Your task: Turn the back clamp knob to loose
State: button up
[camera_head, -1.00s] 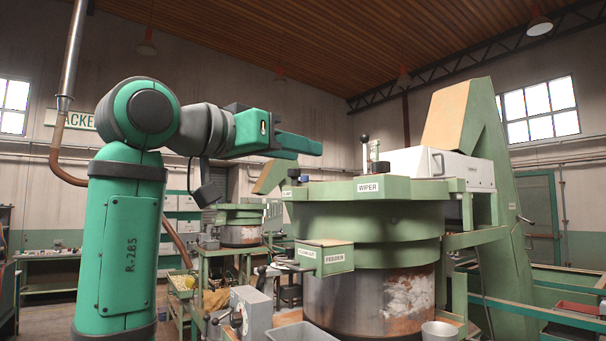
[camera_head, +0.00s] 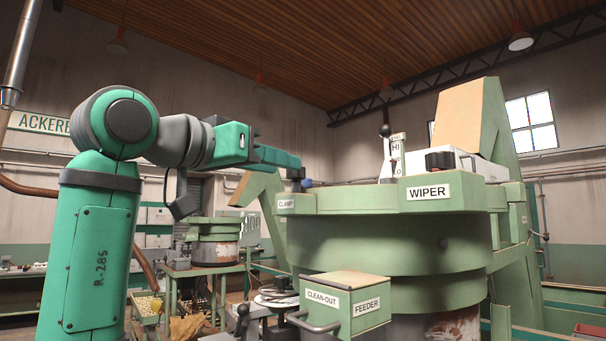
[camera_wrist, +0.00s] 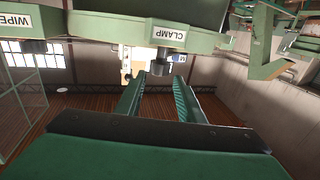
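The green hopper (camera_head: 390,235) fills the right half of the head view. A CLAMP label (camera_head: 286,203) is on its left rim; the label appears upside down in the wrist view (camera_wrist: 170,33). A dark clamp knob (camera_wrist: 160,67) stands on the rim by that label. A blue knob (camera_head: 308,183) is close by, a small blue patch in the wrist view. My gripper (camera_wrist: 158,78) is open, its two green fingers spread and empty. The dark knob appears between the fingertips, just beyond them; contact cannot be told. In the head view my gripper (camera_head: 299,162) reaches the rim's left end.
The WIPER label (camera_head: 428,193) has a black knob (camera_head: 440,161) above it. A lever with a black ball (camera_head: 385,131) stands behind. The feeder box (camera_head: 346,300) juts out in front, below the rim. A smaller hopper (camera_head: 214,250) stands further back. Space above the rim is free.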

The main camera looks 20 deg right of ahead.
jog(key=x, duration=0.8)
jog(key=shift+d, duration=0.45)
jog(key=shift+w+d, duration=0.15)
jog(key=shift+d, duration=0.1)
jog(key=shift+w, duration=0.35)
jog(key=shift+s+d, duration=0.1)
grip_shut()
